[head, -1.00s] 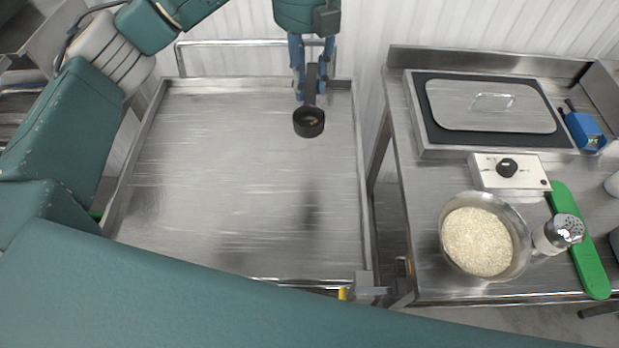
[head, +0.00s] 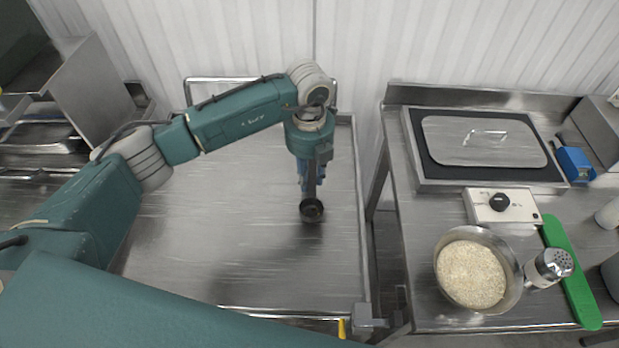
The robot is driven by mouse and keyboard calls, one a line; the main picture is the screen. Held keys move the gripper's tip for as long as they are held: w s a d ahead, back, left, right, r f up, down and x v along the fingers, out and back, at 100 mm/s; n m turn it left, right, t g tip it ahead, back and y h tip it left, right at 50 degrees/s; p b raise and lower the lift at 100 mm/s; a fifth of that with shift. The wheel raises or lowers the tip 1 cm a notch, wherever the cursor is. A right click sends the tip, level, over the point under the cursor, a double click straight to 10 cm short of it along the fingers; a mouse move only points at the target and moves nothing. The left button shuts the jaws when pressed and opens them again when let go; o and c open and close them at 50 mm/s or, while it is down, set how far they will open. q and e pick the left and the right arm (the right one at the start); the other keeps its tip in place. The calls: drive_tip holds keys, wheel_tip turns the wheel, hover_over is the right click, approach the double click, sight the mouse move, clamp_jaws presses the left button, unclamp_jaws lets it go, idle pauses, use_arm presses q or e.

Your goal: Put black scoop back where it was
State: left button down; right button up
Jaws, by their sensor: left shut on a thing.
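The black scoop (head: 311,210) has a small round cup and a dark handle that runs up between the fingers of my left gripper (head: 311,184). The gripper is shut on the handle, with the cup toward the front of the view. The scoop is over the right part of the metal cart top (head: 220,258). I cannot tell whether it touches the surface. My right gripper is not in view.
On the steel counter (head: 425,255) at right are a bowl of rice (head: 470,274), a shaker (head: 549,267), a green strip (head: 571,272), a control box (head: 502,205), a lidded pan (head: 484,141) and a blue item (head: 575,163). The cart top has wide free room.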

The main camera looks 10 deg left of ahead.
use_arm(q)
wheel_tip(320, 180, down, 2)
drive_tip(key=shift+f, duration=0.1)
drive_tip(key=shift+f, duration=0.2)
drive_tip(key=c, duration=1.4)
unclamp_jaws()
drive_tip(key=shift+r, duration=0.1)
drive_tip(key=shift+c, duration=0.2)
drive_tip(key=shift+r, duration=0.1)
